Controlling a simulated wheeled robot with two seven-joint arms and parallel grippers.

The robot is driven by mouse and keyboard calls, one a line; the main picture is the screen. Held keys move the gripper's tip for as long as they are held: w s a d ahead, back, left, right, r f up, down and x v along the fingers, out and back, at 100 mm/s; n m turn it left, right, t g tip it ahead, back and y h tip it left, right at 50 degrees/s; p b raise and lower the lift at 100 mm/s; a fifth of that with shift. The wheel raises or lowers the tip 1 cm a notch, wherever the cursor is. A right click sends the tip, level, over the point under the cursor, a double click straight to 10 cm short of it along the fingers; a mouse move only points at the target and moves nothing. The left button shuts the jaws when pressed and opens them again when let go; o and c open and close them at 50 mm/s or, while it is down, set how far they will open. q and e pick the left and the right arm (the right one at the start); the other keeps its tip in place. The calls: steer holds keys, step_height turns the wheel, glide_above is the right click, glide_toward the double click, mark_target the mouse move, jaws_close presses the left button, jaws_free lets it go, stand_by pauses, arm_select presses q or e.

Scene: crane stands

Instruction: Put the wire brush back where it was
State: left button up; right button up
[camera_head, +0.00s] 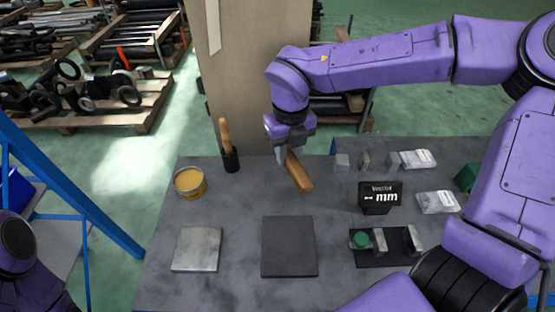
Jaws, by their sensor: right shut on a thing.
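The wire brush (299,172) shows as a brown wooden bar, tilted, at the back middle of the grey table (215,208). My right gripper (284,155) is shut on its upper end. The bristles are not discernible, and I cannot tell whether the lower end touches the table. To its left, a black cup (231,161) holds an upright tool with a wooden handle (225,135). Part of my left arm shows at the lower left, but its gripper is out of view.
A yellow tin (189,182) stands at the back left. A grey plate (197,249) and a dark mat (289,246) lie in front. A display reading "mm" (380,196), metal blocks (342,162) and clear bags (437,202) occupy the right. The table between cup and mat is clear.

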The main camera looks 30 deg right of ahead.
steer(key=p, duration=0.2)
glide_above(277, 169)
step_height(277, 169, down, 6)
steer(key=shift+s+f, duration=0.15)
steer(key=shift+f, duration=0.1)
steer(key=f, duration=0.3)
steer(key=shift+w+f, duration=0.2)
arm_select(q)
step_height(277, 169, up, 3)
steer(key=shift+f, duration=0.1)
arm_select(e)
steer(key=shift+f, duration=0.1)
steer(key=o, duration=0.5)
steer(key=shift+s+f, duration=0.1)
arm_select(q)
steer(key=shift+f, duration=0.1)
arm_select(e)
steer(key=o, duration=0.4)
steer(key=shift+o, duration=0.2)
steer(key=shift+r, duration=0.35)
arm_select(q)
steer(key=shift+f+b, duration=0.75)
steer(key=shift+b, duration=0.05)
arm_select(e)
step_height(277, 169, up, 12)
steer(key=shift+f, duration=0.1)
